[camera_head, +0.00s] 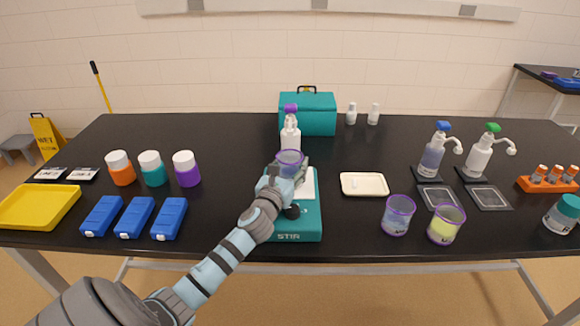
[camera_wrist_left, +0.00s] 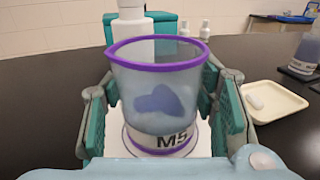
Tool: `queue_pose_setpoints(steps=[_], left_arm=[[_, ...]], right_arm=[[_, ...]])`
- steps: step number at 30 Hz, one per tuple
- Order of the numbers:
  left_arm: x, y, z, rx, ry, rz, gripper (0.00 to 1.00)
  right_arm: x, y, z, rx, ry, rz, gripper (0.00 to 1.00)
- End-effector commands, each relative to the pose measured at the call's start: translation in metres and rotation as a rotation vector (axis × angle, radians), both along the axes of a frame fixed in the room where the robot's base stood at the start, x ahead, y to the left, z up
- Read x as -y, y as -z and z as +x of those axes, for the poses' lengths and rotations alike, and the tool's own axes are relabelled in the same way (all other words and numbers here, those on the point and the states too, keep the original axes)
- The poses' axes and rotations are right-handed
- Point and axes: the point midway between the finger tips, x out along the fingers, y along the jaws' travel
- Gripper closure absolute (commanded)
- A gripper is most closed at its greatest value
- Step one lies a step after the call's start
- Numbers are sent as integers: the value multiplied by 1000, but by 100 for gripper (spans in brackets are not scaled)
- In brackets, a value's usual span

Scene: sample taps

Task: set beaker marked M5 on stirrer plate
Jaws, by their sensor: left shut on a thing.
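The beaker marked M5 (camera_wrist_left: 160,95) is clear with a purple rim and base ring; its label faces me in the left wrist view. In the head view the beaker (camera_head: 289,160) is over the teal stirrer (camera_head: 308,228) marked STIR. My left gripper (camera_head: 285,178) is shut around the beaker's sides; its teal finger pads show on both sides in the left wrist view (camera_wrist_left: 160,110). The beaker is upright over the stirrer's white top plate (camera_wrist_left: 112,140). I cannot tell whether its base touches the plate. My right gripper is not in view.
A white bottle (camera_head: 290,138) with a purple top stands just behind the stirrer. A cream tray (camera_head: 379,185) lies to its right, then two purple-rimmed beakers (camera_head: 397,222) (camera_head: 447,224). Blue boxes (camera_head: 169,219) lie to the left. A teal case (camera_head: 322,114) stands behind.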

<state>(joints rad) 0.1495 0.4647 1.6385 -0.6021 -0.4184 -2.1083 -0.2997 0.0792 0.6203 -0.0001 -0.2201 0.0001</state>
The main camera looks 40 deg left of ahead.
Motion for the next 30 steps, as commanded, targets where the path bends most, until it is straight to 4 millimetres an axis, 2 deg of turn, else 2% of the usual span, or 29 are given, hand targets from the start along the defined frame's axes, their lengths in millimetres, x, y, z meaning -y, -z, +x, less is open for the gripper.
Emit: queue_pose_setpoints(steps=[1,4,16,20,27,30], left_arm=[[0,1,0,0,0,0,43],[0,0,0,0,0,0,27],[1,-4,-3,0,1,1,27],[8,-3,-24,-2,2,3,27],[29,-3,-84,-3,2,1,27],[36,-2,-102,-3,1,1,27]], right_arm=[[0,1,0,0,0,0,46],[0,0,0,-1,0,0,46],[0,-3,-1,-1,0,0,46],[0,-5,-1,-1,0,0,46],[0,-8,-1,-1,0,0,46],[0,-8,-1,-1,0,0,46]])
